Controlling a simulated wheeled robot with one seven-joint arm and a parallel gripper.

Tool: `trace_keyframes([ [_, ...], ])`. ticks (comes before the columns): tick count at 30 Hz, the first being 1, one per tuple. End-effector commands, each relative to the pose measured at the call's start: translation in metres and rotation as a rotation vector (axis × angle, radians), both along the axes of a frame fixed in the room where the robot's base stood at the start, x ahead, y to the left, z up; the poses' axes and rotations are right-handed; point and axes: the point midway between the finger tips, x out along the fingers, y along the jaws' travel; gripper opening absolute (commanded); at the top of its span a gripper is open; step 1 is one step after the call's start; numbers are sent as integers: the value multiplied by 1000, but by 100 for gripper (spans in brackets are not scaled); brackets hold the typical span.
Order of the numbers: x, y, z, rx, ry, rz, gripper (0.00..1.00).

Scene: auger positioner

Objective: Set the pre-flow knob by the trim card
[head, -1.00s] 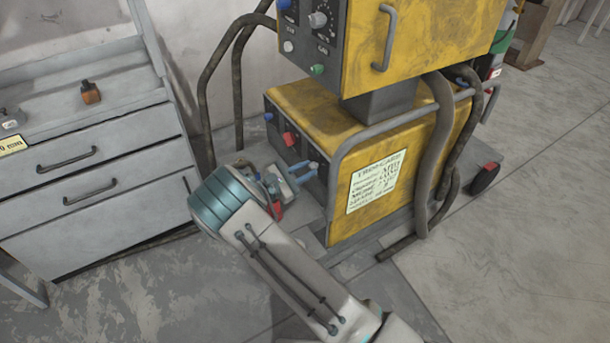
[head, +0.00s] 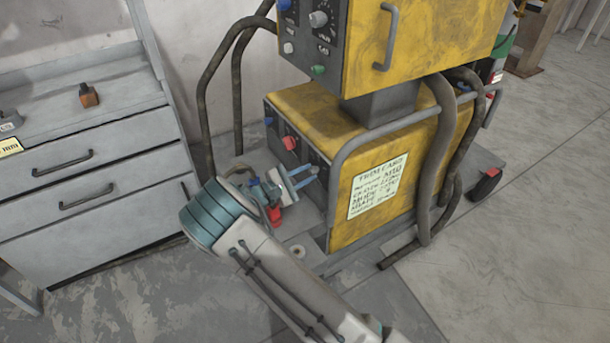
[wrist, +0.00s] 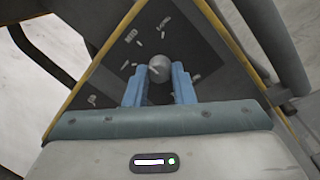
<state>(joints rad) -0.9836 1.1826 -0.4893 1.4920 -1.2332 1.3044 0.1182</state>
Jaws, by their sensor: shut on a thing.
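The trim card (head: 377,187) is a pale sheet on the yellow side of the machine's lower box. Its heading reads as trim card; the smaller lines are too blurred to read surely. A round grey knob (wrist: 160,68) sits on the dark front panel (wrist: 200,62) in the wrist view. The blue fingers of my gripper (wrist: 158,84) are on both sides of it, shut on it. Painted tick marks and labels, one reading MID, surround the knob. In the head view my gripper (head: 314,174) reaches the right end of the front panel; the knob is mostly hidden there.
A red knob (head: 290,143) is left of my gripper on the same panel. The upper yellow box (head: 430,45) overhangs behind. A grey rail (head: 345,150) and dark hoses (head: 440,150) flank the card. A drawer cabinet (head: 100,180) stands left; open floor lies right.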

Motion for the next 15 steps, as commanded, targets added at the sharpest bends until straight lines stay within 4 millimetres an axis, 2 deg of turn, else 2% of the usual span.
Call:
trace_keyframes([
  [4, 0, 0, 0, 0, 0, 0, 0],
  [5, 0, 0, 0, -1, 1, 0, 25],
  [7, 0, 0, 0, -1, 1, 0, 44],
  [15, 0, 0, 0, -1, 1, 0, 44],
])
